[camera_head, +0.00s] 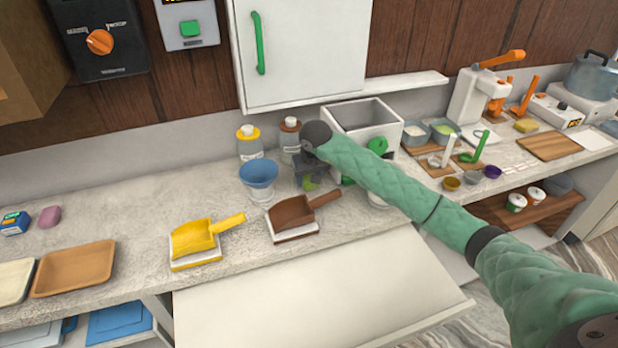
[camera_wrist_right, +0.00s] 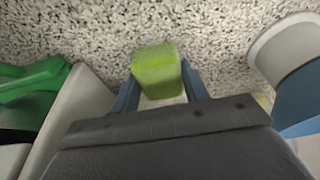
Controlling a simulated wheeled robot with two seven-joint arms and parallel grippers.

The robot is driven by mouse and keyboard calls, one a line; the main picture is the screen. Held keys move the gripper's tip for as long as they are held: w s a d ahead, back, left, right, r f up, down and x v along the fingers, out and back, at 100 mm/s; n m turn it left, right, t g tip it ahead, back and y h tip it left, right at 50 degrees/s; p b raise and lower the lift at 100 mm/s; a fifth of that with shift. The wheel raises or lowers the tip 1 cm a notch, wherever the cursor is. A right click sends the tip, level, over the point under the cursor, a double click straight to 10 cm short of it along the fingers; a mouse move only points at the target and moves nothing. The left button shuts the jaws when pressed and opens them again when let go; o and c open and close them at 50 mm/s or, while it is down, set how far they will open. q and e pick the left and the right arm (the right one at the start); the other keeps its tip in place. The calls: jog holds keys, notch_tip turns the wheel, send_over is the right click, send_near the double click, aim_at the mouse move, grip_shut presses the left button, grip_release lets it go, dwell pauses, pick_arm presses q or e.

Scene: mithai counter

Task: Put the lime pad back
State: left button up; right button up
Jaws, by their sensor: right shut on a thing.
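The lime pad (camera_wrist_right: 156,68) is a small yellow-green block. In the right wrist view it sits between the two blue fingers of my right gripper (camera_wrist_right: 160,88), which is shut on it. Speckled counter shows behind it; I cannot tell whether the pad touches the counter. In the head view the lime pad (camera_head: 311,184) shows just below my right gripper (camera_head: 309,176), right of the blue bowl. My wrist and arm hide part of the area behind. My left gripper is not in view.
The blue bowl on a white base (camera_head: 259,174) stands close left of my right gripper. A white machine with green parts (camera_head: 366,122) is close right. Brown (camera_head: 296,215) and yellow (camera_head: 194,240) scoops lie in front. Bottles (camera_head: 249,143) stand behind.

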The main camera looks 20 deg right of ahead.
jog(key=o, duration=1)
jog(key=shift+r, duration=0.25)
jog(key=shift+s+r, duration=0.1)
jog(key=shift+r, duration=0.15)
jog(key=shift+b+v, duration=0.45)
jog(key=shift+v, duration=0.4)
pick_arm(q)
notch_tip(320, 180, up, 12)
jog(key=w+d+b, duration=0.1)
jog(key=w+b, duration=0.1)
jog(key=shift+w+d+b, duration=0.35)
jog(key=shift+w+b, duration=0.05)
pick_arm(e)
jog(key=v, duration=0.9)
jog(key=shift+s+r, duration=0.1)
jog(key=shift+r, duration=0.15)
